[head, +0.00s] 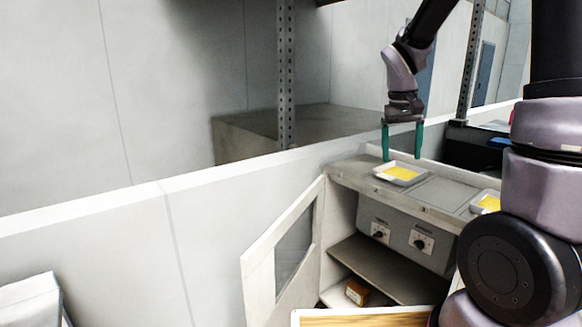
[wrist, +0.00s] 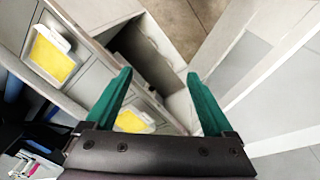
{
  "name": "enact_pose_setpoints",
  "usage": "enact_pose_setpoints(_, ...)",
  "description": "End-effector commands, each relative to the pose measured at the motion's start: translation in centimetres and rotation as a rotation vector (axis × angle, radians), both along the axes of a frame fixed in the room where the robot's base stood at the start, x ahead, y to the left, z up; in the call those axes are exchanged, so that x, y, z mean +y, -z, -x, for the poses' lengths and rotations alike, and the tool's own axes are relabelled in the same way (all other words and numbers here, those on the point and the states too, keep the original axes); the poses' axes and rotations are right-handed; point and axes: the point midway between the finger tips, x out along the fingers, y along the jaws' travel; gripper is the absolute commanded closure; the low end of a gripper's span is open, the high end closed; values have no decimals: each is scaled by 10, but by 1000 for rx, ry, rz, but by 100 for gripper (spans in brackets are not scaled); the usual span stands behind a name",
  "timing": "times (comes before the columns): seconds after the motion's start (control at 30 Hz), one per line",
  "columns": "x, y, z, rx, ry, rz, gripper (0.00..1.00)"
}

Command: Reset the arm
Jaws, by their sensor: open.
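My gripper (head: 402,148) hangs from my arm in the head view, its two green fingers pointing down and spread apart with nothing between them. It is close to a white tray with yellow content (head: 400,173) on the counter top; whether it touches the tray I cannot tell. In the wrist view my gripper (wrist: 160,88) is open and empty, with the open cabinet below and beyond the fingers. One white tray with yellow content (wrist: 52,56) is at the upper left there, and another (wrist: 132,120) shows partly behind the left finger.
The cabinet (head: 400,270) under the counter has its door (head: 285,255) swung open to the left, two knobs and a shelf. A small orange-brown box (head: 357,292) lies inside. A second tray (head: 487,202) is at right. A low white wall (head: 180,215) runs behind.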

Motion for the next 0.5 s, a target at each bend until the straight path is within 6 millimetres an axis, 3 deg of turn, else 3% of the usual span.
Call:
enact_pose_setpoints(0.03,0,-19,13,-43,22,-41,12)
enact_pose_setpoints(0.2,9,-65,56,-170,82,-165,12)
enact_pose_setpoints(0.5,26,-120,135,-397,160,-337,12)
